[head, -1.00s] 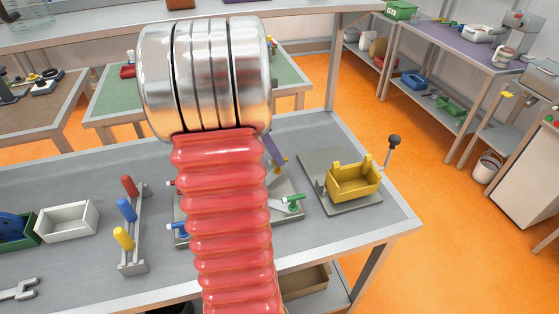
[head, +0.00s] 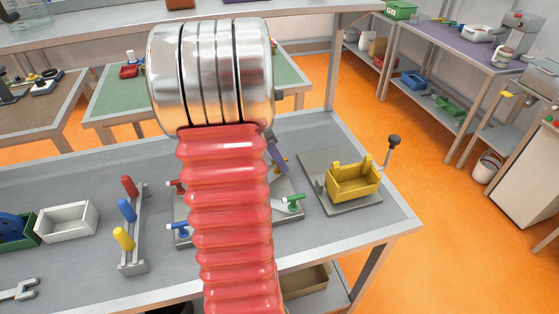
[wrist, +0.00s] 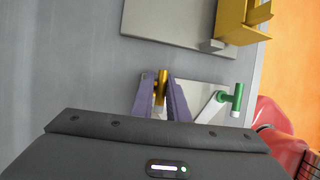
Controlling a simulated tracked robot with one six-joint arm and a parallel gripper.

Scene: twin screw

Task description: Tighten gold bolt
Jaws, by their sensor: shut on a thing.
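The gold bolt (wrist: 161,76) shows in the wrist view, upright in the picture between the purple fingers of my gripper (wrist: 161,90). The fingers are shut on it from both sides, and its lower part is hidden. In the head view my red arm hides the bolt, and one purple finger of my gripper (head: 276,154) shows beside the arm. A green-handled bolt (wrist: 237,97) stands to the right in the wrist view, on the grey plate (wrist: 198,88). In the head view a red bolt (head: 176,188) and a blue bolt (head: 180,230) show left of my arm.
A yellow bin (head: 352,182) sits on a grey base at the right, with a black-knobbed lever (head: 393,146) beside it. A rack with red, blue and yellow handles (head: 128,222) and a white tray (head: 66,221) stand on the left.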

